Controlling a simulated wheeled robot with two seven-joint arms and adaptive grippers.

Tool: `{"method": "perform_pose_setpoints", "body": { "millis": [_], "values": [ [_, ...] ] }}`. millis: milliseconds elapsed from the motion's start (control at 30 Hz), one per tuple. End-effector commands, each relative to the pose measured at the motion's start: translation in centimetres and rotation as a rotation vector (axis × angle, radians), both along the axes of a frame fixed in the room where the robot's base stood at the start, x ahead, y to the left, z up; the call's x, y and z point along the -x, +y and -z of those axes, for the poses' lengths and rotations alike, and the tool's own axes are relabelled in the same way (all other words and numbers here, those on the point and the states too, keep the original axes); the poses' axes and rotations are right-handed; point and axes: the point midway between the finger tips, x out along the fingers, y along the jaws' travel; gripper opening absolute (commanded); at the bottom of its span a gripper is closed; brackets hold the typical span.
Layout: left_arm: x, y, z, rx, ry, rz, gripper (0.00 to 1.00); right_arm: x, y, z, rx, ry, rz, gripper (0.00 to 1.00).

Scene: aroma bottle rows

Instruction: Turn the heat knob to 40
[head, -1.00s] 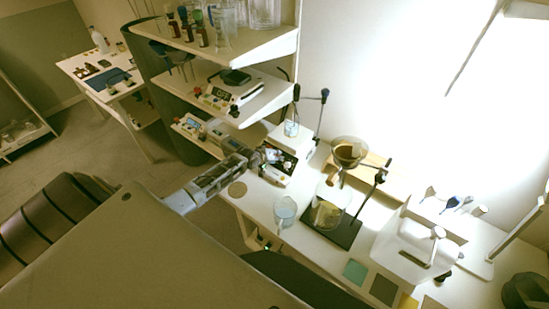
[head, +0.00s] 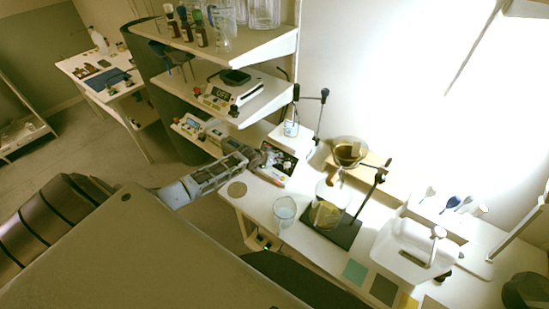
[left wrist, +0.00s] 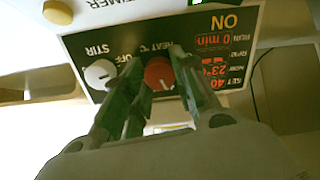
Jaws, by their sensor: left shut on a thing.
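The heat knob (left wrist: 159,74) is red and sits on the black front panel of the hotplate, which appears upside down in the left wrist view. My left gripper (left wrist: 158,66) has a finger on each side of this knob and is shut on it. The display (left wrist: 213,70) shows ON, a set value of 40, 23 °C now and 0 min. In the head view my left gripper (head: 262,156) is at the hotplate (head: 284,160) and hides part of it. My right gripper is not in view.
A white stir knob (left wrist: 100,74) is beside the heat knob. A glass beaker (head: 284,210) and a stand with a flask (head: 327,214) are to the right on the bench. Shelves rise behind my left gripper.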

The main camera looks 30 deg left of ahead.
Motion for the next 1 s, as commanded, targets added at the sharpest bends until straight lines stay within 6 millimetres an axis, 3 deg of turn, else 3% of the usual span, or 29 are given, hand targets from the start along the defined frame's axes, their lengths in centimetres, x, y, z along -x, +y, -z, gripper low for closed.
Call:
{"method": "perform_pose_setpoints", "body": {
  "millis": [300,333,500,1000],
  "values": [
    [0.0,0.05,-0.02,-0.001,0.0,0.0,0.04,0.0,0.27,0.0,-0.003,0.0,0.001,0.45],
    [0.0,0.05,-0.02,-0.001,0.0,0.0,0.32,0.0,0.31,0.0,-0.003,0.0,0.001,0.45],
    [-0.01,0.03,-0.01,-0.001,0.0,-0.001,0.5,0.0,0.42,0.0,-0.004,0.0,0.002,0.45],
    [0.27,0.05,-0.19,0.001,0.0,-0.001,0.5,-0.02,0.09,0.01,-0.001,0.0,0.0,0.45]
  ]
}}
